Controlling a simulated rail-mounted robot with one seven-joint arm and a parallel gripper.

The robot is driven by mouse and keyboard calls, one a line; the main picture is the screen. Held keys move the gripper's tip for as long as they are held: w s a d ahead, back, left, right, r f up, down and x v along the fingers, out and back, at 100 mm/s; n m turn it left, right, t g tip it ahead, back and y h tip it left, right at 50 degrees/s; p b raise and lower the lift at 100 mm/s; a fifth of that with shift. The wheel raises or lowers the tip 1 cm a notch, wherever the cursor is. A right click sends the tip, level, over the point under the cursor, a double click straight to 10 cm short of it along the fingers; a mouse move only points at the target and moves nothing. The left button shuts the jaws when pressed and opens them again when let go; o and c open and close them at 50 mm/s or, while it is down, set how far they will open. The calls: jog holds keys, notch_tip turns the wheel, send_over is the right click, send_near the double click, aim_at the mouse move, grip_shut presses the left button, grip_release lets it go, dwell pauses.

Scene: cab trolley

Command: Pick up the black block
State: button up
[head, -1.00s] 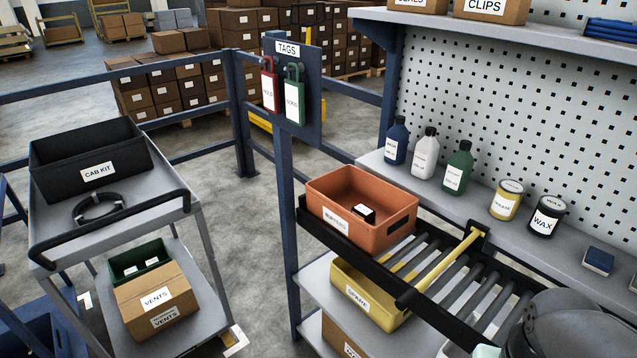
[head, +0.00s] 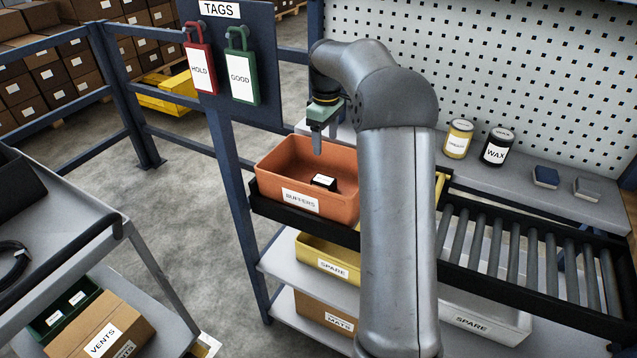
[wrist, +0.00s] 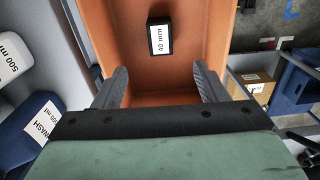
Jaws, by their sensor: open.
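The black block (head: 324,182) lies on the floor of the orange bin (head: 300,201) labelled "BUFFERS", towards its right side in the head view. In the wrist view the black block (wrist: 160,37) shows a white "40 mm" label and lies ahead of the fingers, roughly centred between them. My gripper (head: 321,143) points down over the orange bin, above and apart from the block. In the wrist view my gripper (wrist: 160,82) is open, its two ridged fingers spread wide with nothing between them.
The bin stands at the left end of the roller conveyor (head: 520,250). A tag board (head: 235,65) with red and green tags rises on a post behind left. Yellow and black tins (head: 497,147) stand on the shelf at right. In the wrist view, bottles (wrist: 35,125) lie left of the bin.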

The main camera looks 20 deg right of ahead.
aim_at(324, 180)
notch_tip(324, 180, down, 15)
jog(key=shift+w+f+p, duration=0.1)
jog(key=shift+w+p, duration=0.05)
jog(key=shift+p, duration=0.6)
jog(key=c, duration=1.1)
